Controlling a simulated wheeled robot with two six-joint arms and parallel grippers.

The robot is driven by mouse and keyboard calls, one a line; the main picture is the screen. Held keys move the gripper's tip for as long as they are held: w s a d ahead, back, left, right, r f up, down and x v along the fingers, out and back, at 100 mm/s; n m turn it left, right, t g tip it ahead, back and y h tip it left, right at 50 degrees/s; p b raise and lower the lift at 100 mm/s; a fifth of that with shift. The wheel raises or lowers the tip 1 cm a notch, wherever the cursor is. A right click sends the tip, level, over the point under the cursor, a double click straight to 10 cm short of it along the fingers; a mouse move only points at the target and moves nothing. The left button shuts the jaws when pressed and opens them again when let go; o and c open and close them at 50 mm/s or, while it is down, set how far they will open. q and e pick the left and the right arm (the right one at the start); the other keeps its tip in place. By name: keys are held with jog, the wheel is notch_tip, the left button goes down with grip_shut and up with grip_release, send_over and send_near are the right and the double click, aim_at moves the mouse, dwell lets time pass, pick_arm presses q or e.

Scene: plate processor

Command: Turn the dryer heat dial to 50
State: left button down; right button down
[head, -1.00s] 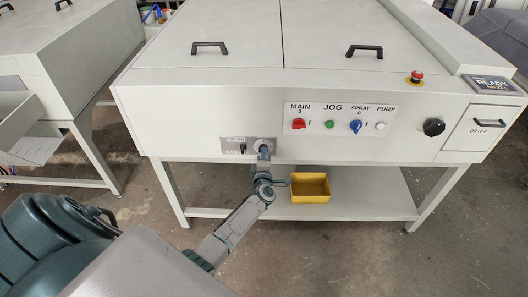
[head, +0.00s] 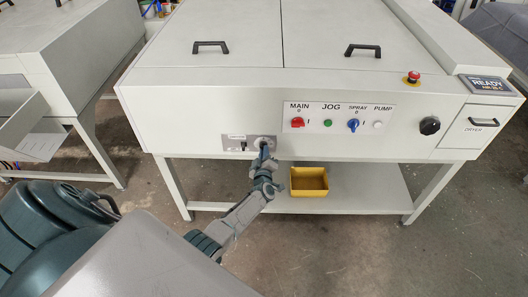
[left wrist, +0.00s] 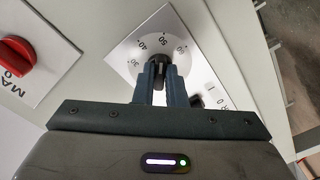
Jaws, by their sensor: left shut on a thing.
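The heat dial (head: 262,140) is a pale round dial on a small grey plate, low on the front of the machine. In the left wrist view the dial (left wrist: 163,42) shows the numbers 30, 40, 50 and 60 around its edge, with 50 near the top middle. My left gripper (head: 264,149) reaches up to it from below. Its dark fingers (left wrist: 161,75) are shut on the dial's knob, which they mostly hide. I cannot clearly read which number the dial is set to. My right gripper is not in view.
A small black toggle switch (head: 243,146) sits just left of the dial. The panel above has a red MAIN switch (head: 297,122) and a blue SPRAY switch (head: 353,125). A black knob (head: 430,125) is at right. A yellow bin (head: 309,182) stands on the shelf below.

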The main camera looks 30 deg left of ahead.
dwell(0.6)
pick_arm(q)
jog(key=c, duration=1.5)
grip_release()
jog(key=v, duration=1.1)
jog(key=shift+w+d, duration=0.1)
jog(key=shift+f, duration=0.1)
jog(key=s+d+f+m+g+h+b, duration=0.1)
jog(key=s+d+f+m+g+h, duration=0.15)
jog(key=s+f, duration=0.5)
jog(key=s+d+f+m+g+h, duration=0.1)
jog(key=s+f+m+h, duration=0.3)
jog(key=f, duration=0.6)
jog(key=s+d+f+m+g+h+b, duration=0.15)
jog(key=s+f+m, duration=0.25)
jog(key=s+f, duration=0.4)
jog(key=s+f+m+g, duration=0.1)
jog(key=s+f+g, duration=0.2)
jog(key=s, duration=0.7)
jog(key=s+f+m+g, duration=0.2)
jog(key=s+f, duration=0.5)
jog(key=s, duration=0.4)
jog(key=s+f+m+g, duration=0.2)
jog(key=s+f+g, duration=0.2)
jog(key=s, duration=0.7)
jog(key=shift+f+m+b, duration=0.25)
jog(key=shift+f+b, duration=0.15)
jog(key=shift+f, duration=0.25)
